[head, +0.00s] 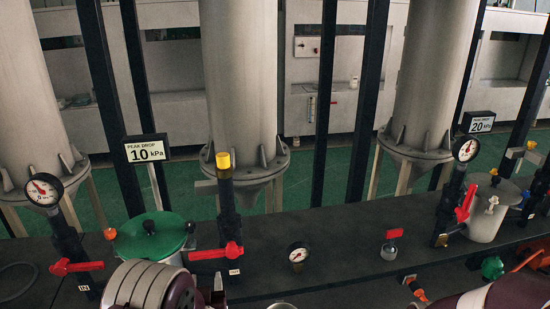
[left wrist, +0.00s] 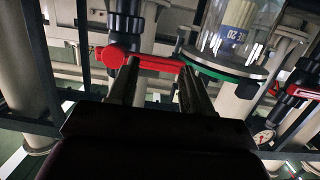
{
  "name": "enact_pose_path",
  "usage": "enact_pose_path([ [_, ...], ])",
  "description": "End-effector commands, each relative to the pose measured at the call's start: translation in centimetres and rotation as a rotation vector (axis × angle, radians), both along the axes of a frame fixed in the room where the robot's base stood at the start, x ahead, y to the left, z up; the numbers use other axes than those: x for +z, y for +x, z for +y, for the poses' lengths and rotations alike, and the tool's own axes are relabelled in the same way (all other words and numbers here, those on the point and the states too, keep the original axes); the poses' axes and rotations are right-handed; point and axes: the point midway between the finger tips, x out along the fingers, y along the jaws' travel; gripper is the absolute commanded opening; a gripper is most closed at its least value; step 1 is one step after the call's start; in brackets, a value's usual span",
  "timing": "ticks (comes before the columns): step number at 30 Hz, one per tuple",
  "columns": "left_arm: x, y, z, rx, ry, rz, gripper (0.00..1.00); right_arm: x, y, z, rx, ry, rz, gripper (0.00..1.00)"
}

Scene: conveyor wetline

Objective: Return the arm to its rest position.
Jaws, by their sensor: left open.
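My left gripper (left wrist: 158,68) shows its two dark fingers in the left wrist view, apart and with nothing between them. A red lever handle (left wrist: 140,60) lies across the view beyond the fingertips; I cannot tell the gap to it. In the head view my left arm reaches in at the bottom left, low in front of the dark bench, and its gripper is mostly hidden at the lower edge. Part of my right arm shows at the bottom right corner; its gripper cannot be made out.
The dark bench (head: 345,262) carries a green-lidded pot (head: 170,238), red valve levers (head: 215,252), a left gauge (head: 43,190) and a grey-lidded pot (head: 488,215). A clear cylinder (left wrist: 215,45) is near my left gripper.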

Motion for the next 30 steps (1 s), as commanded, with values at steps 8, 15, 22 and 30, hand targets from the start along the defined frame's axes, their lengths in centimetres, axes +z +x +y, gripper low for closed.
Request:
enact_pose_path([
  [8,-4.8,-12.3,-4.7,-0.203,-0.182,1.001,0.5,1.4,0.0,0.0,0.0,0.0,0.0,0.5],
  [15,3.8,-21.4,-3.6,-0.249,-0.149,1.346,0.5,3.1,0.0,0.0,0.0,0.0,0.0,0.5],
  [22,5.7,-20.0,-3.2,-0.242,-0.15,1.277,0.5,3.5,0.0,0.0,0.0,0.0,0.0,0.5],
  [30,5.6,-20.0,-3.3,-0.242,-0.15,1.276,0.5,3.4,0.0,0.0,0.0,0.0,0.0,0.5],
])
